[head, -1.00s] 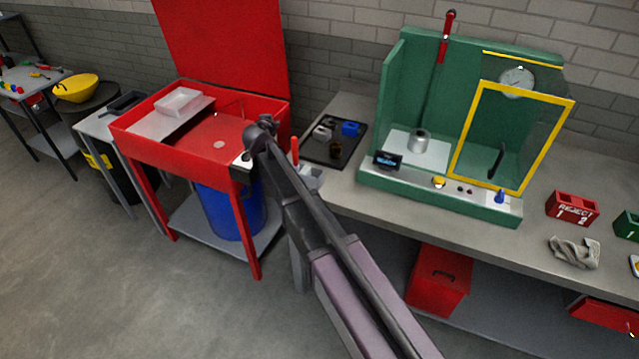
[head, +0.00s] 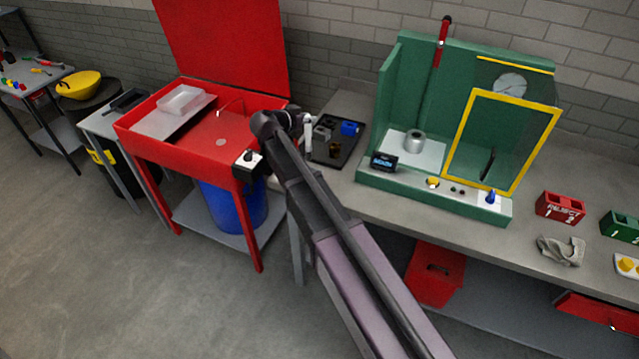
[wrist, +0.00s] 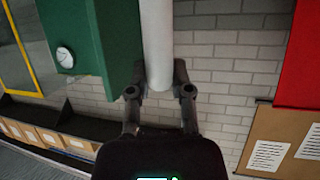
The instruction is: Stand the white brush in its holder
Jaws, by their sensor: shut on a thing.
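My gripper (head: 298,119) is over the left end of the workbench, by the black tray. It is shut on the white brush (head: 308,134), which hangs upright in the head view as a short white cylinder. In the wrist view my gripper (wrist: 160,82) has one finger on each side of the white brush (wrist: 157,40), a plain white shaft running up out of the picture. The brush's far end is out of that view. I cannot make out the brush's holder; my arm covers part of the bench's left end.
The black tray (head: 346,160) holds a blue block (head: 349,128), a grey part and a small amber cup. The green booth (head: 400,85) with its yellow-framed shield stands to the right. The red basin (head: 185,140) stands to the left. Bare bench shows right of the tray.

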